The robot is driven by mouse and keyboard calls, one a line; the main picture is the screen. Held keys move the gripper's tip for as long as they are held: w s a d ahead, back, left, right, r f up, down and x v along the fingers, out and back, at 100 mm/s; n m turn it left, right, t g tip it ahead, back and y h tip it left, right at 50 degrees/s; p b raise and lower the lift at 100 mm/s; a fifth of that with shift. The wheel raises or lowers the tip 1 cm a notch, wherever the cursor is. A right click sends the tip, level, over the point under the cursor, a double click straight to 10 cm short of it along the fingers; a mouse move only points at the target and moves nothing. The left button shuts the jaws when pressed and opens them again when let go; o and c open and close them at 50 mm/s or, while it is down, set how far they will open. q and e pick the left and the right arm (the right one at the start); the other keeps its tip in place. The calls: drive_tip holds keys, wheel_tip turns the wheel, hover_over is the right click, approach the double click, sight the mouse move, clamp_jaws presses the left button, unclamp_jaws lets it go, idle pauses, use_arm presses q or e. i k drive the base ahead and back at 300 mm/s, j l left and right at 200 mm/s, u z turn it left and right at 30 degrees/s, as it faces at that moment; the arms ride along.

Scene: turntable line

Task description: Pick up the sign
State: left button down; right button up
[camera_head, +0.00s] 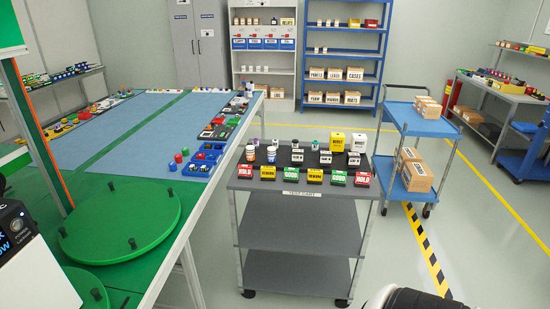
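A row of several small signs stands along the front edge of a grey cart's (290,196) dark top. From left to right they are a red HOLD sign (243,171), a yellow sign (268,172), a green sign (291,173), another yellow sign (315,175), a green GOOD sign (338,177) and a red HOLD sign (362,179). The lettering on the middle ones is too small to read surely. Which one the task means cannot be told. Neither gripper shows; a white and black part at the bottom right edge may be mine.
A green turntable (120,220) with dark pegs and a long blue-topped table (120,135) lie left. A blue cart (425,120) with cartons stands right. Open floor lies right of the grey cart.

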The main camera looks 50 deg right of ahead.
sight(290, 174)
drive_tip(key=z, duration=1.9)
